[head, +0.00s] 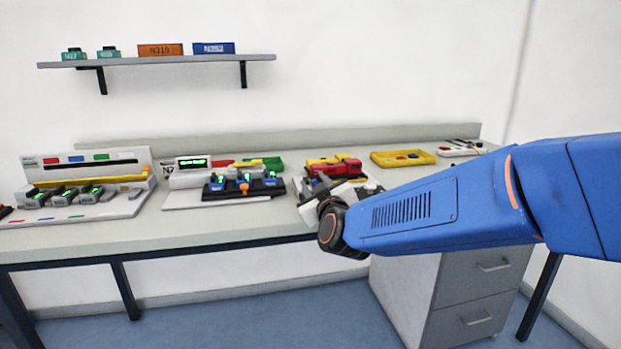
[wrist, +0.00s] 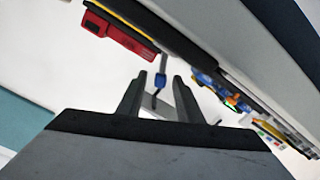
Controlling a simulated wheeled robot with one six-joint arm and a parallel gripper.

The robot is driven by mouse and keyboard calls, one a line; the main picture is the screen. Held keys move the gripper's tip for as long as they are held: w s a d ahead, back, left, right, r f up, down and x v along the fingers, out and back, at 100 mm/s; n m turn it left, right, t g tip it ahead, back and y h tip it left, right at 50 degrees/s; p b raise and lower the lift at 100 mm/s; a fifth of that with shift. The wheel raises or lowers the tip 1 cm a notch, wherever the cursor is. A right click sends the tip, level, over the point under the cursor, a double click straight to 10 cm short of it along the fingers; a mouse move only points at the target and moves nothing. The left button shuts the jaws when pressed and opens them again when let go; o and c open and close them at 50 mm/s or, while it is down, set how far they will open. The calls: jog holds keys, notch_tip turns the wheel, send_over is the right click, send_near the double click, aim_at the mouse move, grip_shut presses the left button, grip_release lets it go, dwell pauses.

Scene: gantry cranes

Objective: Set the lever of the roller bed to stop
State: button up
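In the wrist view my gripper (wrist: 158,80) is open, its two grey fingers apart. A small blue-ended lever (wrist: 161,80) on a thin stem shows between the fingertips; I cannot tell whether they touch it. It appears to belong to the station with red and yellow blocks, probably the roller bed, whose red block (wrist: 118,36) shows beyond at upper left. In the head view this station's red block (head: 337,167) is just behind the end of my blue arm. There my wrist hides the lever and most of my fingers. The lever's stop mark is not readable.
On the bench (head: 220,224), a station with blue and orange parts (head: 244,184) stands left of my wrist. A white station with grey units (head: 85,190) is farther left. A yellow tray (head: 403,158) lies behind my arm. A wall shelf (head: 160,60) carries small boxes.

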aim_at(313, 181)
jog(key=shift+x, duration=2.5)
grip_shut()
